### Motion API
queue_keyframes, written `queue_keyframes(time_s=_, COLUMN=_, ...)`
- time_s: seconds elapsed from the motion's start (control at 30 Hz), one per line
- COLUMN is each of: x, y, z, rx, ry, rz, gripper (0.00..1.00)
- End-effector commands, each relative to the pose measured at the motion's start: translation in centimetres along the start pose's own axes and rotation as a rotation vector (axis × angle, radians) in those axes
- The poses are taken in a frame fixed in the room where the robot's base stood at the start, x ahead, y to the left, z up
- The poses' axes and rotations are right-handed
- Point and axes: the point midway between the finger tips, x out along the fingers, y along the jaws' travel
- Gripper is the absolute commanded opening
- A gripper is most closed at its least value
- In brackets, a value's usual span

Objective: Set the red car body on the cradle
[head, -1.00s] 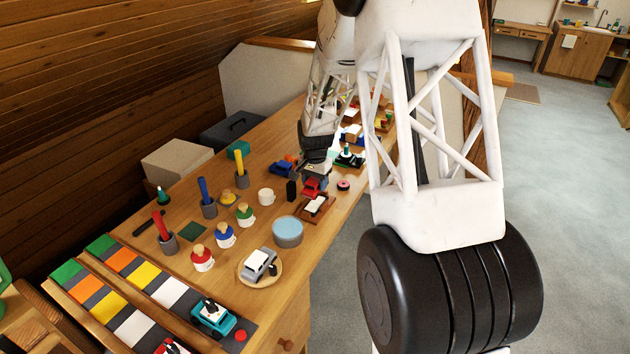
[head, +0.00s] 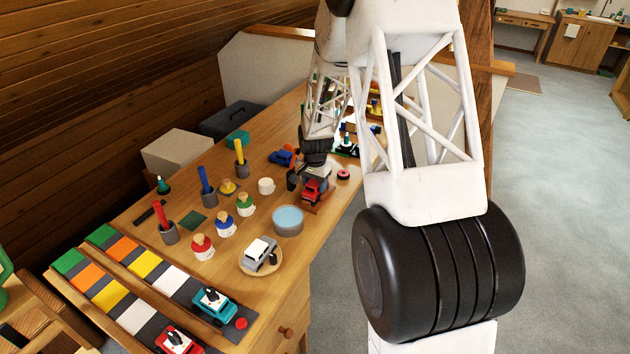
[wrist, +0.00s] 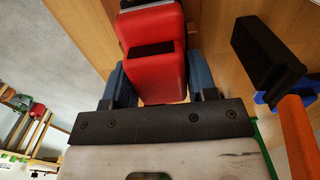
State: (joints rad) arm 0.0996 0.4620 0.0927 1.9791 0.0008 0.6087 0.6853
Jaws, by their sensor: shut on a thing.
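The red car body (head: 312,189) is in my gripper (head: 314,177), close over the wooden cradle (head: 309,208) near the right edge of the bench. The body hides most of the cradle; I cannot tell whether they touch. In the wrist view the red car body (wrist: 152,60) has a dark recess and sits between the blue-grey fingers of my gripper (wrist: 158,78), which are shut on its sides. The cradle cannot be made out in the wrist view.
A black block (head: 292,180) stands just left of the gripper. Open floor lies to the right.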

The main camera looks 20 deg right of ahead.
Motion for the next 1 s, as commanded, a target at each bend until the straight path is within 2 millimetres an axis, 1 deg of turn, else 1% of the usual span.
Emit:
queue_keyframes(time_s=0.2, x=0.49, y=-0.02, z=-0.02, rx=0.0, ry=0.001, rz=-0.001, gripper=0.28)
queue_keyframes(time_s=0.57, x=0.57, y=-0.02, z=-0.03, rx=0.0, ry=0.001, rz=-0.001, gripper=0.28)
queue_keyframes(time_s=0.6, x=0.57, y=-0.02, z=-0.03, rx=0.0, ry=0.001, rz=-0.001, gripper=0.57)
queue_keyframes(time_s=0.77, x=0.57, y=-0.02, z=-0.03, rx=0.0, ry=0.001, rz=-0.001, gripper=0.81)
queue_keyframes(time_s=1.0, x=0.58, y=-0.02, z=-0.02, rx=0.0, ry=0.001, rz=-0.001, gripper=0.82)
